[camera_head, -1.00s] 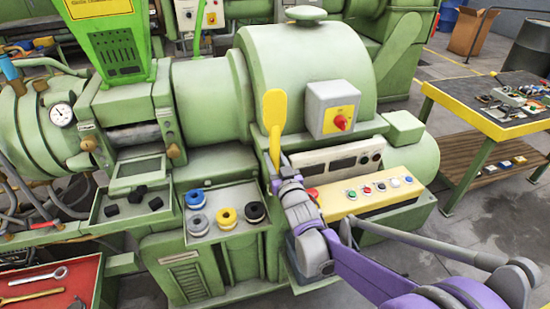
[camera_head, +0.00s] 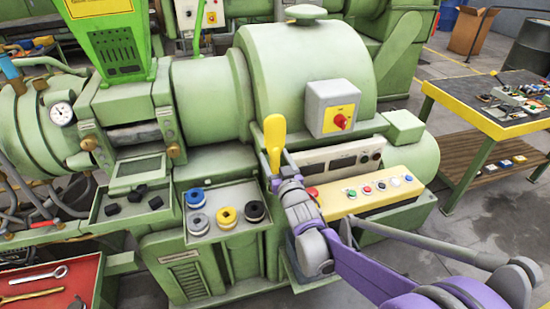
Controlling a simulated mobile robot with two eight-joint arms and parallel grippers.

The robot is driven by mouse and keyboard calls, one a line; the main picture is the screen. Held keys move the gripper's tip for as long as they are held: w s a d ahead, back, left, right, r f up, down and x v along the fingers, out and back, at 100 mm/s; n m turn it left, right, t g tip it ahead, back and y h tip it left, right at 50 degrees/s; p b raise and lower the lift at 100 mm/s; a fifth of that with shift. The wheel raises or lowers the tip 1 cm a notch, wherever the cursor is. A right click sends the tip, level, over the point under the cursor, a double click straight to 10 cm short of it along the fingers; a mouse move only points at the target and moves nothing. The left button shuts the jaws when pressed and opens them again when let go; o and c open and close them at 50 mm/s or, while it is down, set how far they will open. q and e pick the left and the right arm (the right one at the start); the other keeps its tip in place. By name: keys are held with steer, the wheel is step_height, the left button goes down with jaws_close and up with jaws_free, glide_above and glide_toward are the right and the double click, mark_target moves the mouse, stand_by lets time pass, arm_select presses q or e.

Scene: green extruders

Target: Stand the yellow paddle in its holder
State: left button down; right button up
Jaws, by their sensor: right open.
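The yellow paddle (camera_head: 274,139) stands about upright beside the green machine's large drum, left of the control panel. Its wide end is up, and its lower end runs down between the fingers of my right gripper (camera_head: 275,168). The right gripper is open, with its fingers around the paddle's lower part. I cannot make out the holder; the gripper and wrist cover the paddle's foot. My left gripper is not in view.
A grey box with a red knob (camera_head: 341,121) is right of the paddle. The button panel (camera_head: 368,194) lies just right of my wrist. A tray of coloured rings (camera_head: 226,218) is at left. A workbench (camera_head: 500,105) stands at far right.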

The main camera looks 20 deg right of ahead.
steer(key=s, duration=1)
steer(key=shift+s+d, duration=0.15)
steer(key=shift+s, duration=0.25)
steer(key=s+f+g+p, duration=0.1)
steer(key=s+f+g, duration=0.2)
steer(key=s, duration=0.5)
steer(key=s+f+g+p, duration=0.1)
steer(key=s+f+g, duration=0.3)
steer(key=s, duration=0.4)
steer(key=s+f+g+p, duration=0.1)
steer(key=s+f+g, duration=0.2)
steer(key=s+g, duration=0.2)
steer(key=s, duration=0.3)
steer(key=shift+s+f+g+h, duration=0.25)
steer(key=shift+s+g+h, duration=0.05)
steer(key=shift+s+g, duration=0.1)
